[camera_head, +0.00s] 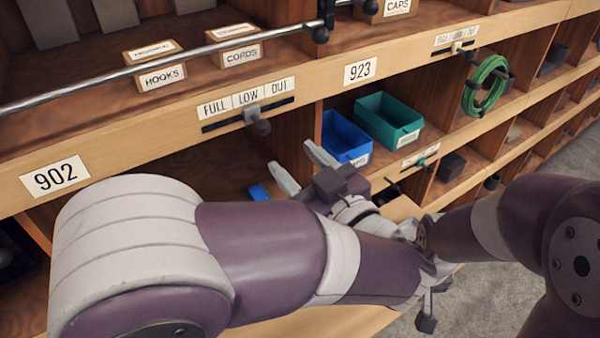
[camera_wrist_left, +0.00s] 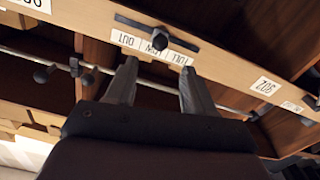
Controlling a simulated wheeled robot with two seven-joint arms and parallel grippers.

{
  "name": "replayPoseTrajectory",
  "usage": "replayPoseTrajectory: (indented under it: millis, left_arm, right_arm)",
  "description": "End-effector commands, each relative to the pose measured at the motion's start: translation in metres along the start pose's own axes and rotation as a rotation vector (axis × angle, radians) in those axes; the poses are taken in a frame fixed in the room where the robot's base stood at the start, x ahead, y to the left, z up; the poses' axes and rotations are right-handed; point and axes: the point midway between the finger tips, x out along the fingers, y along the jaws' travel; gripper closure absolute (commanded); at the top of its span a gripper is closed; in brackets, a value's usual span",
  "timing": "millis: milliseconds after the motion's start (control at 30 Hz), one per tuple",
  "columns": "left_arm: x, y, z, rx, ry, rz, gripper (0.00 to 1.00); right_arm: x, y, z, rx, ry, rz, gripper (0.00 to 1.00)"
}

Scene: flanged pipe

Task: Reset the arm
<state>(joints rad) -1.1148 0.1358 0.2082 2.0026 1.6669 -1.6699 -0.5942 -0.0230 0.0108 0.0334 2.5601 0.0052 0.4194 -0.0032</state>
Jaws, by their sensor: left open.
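My left arm reaches across the picture from the left. Its gripper (camera_head: 302,168) is open and empty, with pale fingers apart in front of the lower shelf opening. In the left wrist view the same gripper (camera_wrist_left: 157,70) shows two separated fingers near the FULL LOW OUT label (camera_wrist_left: 153,44), with nothing between them. My right arm comes in from the right and its end passes behind or beside my left forearm. A dark part (camera_head: 427,322) shows below there. The right fingers cannot be made out.
A metal rod (camera_head: 130,70) runs along the upper shelf. A blue bin (camera_head: 346,136), a teal bin (camera_head: 388,121) and a green coil (camera_head: 485,85) sit in compartments. Grey floor lies lower right.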

Motion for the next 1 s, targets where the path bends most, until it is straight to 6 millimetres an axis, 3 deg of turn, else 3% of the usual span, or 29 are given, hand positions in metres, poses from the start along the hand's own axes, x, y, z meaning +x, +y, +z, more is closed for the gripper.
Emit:
replayPoseTrajectory:
  millis: [500,567,667,767,833,900,1000]
  left_arm:
    - [0.0,0.001,0.001,-0.003,-0.003,0.007,0.47]
    - [0.012,0.007,0.007,-0.016,-0.021,0.049,0.47]
    - [0.055,0.027,0.035,-0.038,-0.112,0.224,0.47]
    - [0.094,0.031,0.091,0.026,-0.34,0.458,0.47]
    - [0.101,0.001,0.143,0.137,-0.581,0.561,0.47]
    - [0.093,-0.052,0.188,0.266,-0.836,0.583,0.47]
    - [0.071,-0.129,0.223,0.414,-1.119,0.528,0.47]
  right_arm:
    - [0.001,0.0,0.0,0.0,0.0,0.0,0.44]
    - [0.004,0.0,0.0,0.0,0.0,0.0,0.44]
    - [0.013,0.0,0.001,0.0,0.0,0.0,0.44]
    - [0.024,0.0,0.003,0.0,0.0,0.0,0.44]
    - [0.032,0.0,0.004,0.0,0.0,0.0,0.44]
    - [0.037,0.0,0.004,0.0,0.0,0.0,0.44]
    - [0.041,0.0,0.005,0.0,0.0,0.0,0.44]
